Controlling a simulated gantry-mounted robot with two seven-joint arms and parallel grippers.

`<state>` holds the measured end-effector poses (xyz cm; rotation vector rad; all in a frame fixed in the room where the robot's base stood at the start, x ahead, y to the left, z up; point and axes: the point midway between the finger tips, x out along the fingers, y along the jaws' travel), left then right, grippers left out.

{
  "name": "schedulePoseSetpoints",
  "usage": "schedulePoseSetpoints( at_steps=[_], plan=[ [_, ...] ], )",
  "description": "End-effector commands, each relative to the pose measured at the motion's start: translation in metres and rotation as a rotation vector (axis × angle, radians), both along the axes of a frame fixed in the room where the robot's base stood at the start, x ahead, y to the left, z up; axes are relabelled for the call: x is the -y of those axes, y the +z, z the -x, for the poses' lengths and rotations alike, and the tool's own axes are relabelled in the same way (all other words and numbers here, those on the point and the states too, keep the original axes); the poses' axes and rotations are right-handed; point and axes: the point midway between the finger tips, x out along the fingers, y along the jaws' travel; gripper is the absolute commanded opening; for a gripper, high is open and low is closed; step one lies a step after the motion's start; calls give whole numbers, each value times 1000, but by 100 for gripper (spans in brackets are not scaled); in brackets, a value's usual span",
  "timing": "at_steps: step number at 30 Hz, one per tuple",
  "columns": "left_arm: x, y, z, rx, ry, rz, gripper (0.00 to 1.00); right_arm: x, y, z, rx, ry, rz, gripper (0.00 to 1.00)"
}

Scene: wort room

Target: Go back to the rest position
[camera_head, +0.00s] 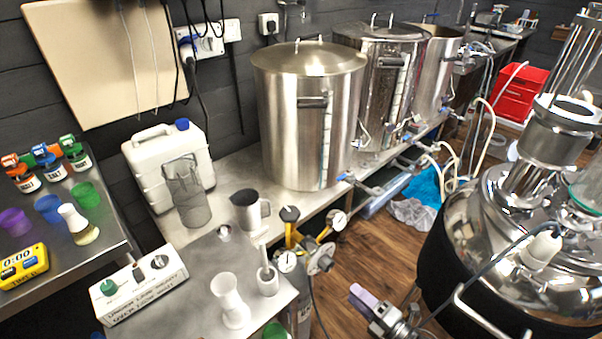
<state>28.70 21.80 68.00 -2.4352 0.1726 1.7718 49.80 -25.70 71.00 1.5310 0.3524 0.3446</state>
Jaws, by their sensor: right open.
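My left gripper is not in view.
Steel kettles (310,120) stand on a bench along the wall. A white jug (175,160) and a switch box (140,285) stand left.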

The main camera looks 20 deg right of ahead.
Motion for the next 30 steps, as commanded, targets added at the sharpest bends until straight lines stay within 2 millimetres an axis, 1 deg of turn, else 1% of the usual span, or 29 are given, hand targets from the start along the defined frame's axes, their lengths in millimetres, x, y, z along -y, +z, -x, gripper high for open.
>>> schedulePoseSetpoints(
  at_steps=[3,5,9,11,13,17,20,24,30],
  plan=[
    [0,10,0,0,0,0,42,-11,-6,15,-38,-17,-49,42],
    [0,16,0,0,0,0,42,-20,-3,22,-47,-29,-94,42],
    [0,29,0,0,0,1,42,-48,21,40,-88,-83,-226,42],
    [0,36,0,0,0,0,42,-57,31,46,-161,-138,-301,42],
    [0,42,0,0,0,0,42,-62,36,54,-278,-214,-397,42],
    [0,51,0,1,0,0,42,-63,42,71,-514,-365,-567,42],
    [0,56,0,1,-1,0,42,-60,44,92,-708,-499,-697,42],
    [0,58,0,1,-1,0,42,-54,43,126,-951,-697,-838,42],
    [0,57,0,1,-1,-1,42,-44,41,171,-1186,-955,-931,42]
  ],
)
